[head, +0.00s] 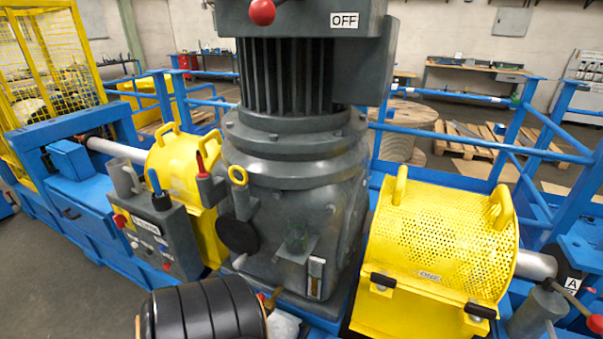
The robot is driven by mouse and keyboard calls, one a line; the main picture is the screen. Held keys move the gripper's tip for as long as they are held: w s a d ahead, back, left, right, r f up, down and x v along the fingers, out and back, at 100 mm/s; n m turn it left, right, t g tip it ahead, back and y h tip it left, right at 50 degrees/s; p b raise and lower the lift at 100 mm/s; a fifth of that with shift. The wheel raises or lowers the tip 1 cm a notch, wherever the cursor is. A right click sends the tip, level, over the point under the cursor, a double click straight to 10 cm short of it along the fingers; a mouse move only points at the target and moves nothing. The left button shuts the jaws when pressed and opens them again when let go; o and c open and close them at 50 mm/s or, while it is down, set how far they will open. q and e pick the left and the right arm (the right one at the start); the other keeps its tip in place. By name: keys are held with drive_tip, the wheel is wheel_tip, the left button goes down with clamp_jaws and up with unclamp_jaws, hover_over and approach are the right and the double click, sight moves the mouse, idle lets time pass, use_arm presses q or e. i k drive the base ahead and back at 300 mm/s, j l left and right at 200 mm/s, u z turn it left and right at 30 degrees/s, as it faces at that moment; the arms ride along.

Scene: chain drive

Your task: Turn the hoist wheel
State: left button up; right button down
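No part is clearly recognisable as the hoist wheel. A red ball knob (262,12) shows at the top of the drive, left of an OFF label (344,20). Neither of my grippers is in view.
A yellow perforated guard (440,240) stands right of the drive and another yellow guard (178,170) left. A grey control box (155,235) stands front left. A black ribbed cylinder (205,312) lies at the bottom. Blue railings (450,140) run behind.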

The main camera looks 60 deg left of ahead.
sight(239, 236)
drive_tip(key=u, duration=2.5)
